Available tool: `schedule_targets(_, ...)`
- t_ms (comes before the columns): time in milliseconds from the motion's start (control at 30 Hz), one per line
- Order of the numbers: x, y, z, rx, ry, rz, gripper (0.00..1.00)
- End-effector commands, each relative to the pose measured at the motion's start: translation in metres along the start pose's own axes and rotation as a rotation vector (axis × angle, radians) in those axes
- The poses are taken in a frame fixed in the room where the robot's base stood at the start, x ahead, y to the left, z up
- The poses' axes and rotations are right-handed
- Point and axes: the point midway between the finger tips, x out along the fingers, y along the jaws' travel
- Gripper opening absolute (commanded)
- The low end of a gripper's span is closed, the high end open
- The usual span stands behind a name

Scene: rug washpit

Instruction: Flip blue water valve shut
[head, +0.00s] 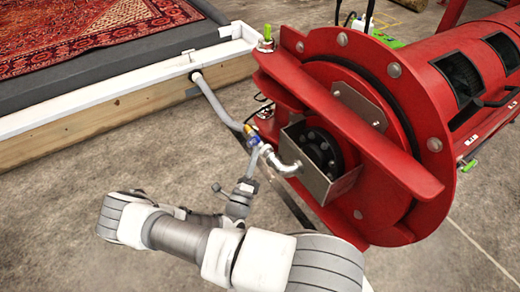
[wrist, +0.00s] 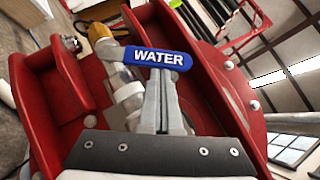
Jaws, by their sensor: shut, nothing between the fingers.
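The blue valve lever (wrist: 157,58), marked WATER, runs left to right across the upper middle of the wrist view. Its left end meets a brass-yellow valve body (wrist: 100,34). In the head view the valve's blue part (head: 251,139) shows small, between the grey hose and a silver elbow pipe. My gripper (wrist: 161,76) is shut and empty, with its fingertips right at the lever's lower edge, near its right half. The lever hides the very tips, and I cannot tell if they touch it. In the head view my gripper (head: 254,157) reaches up to the valve from below.
A red drum machine (head: 400,110) fills the right side, with a metal box (head: 318,187) beside the elbow pipe (head: 281,163). A grey hose (head: 213,98) runs from the white-edged pit wall (head: 130,99). A patterned rug (head: 90,28) lies behind. The concrete floor at left is clear.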

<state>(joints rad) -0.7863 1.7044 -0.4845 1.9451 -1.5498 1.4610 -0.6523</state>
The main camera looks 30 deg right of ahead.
Motion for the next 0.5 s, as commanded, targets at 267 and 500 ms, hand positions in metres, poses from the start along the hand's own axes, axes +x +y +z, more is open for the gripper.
schedule_targets(267, 0.018, -0.017, 0.019, -0.181, -0.001, 0.182, 0.0)
schedule_targets(500, 0.027, -0.016, 0.028, -0.312, 0.0, 0.313, 0.0)
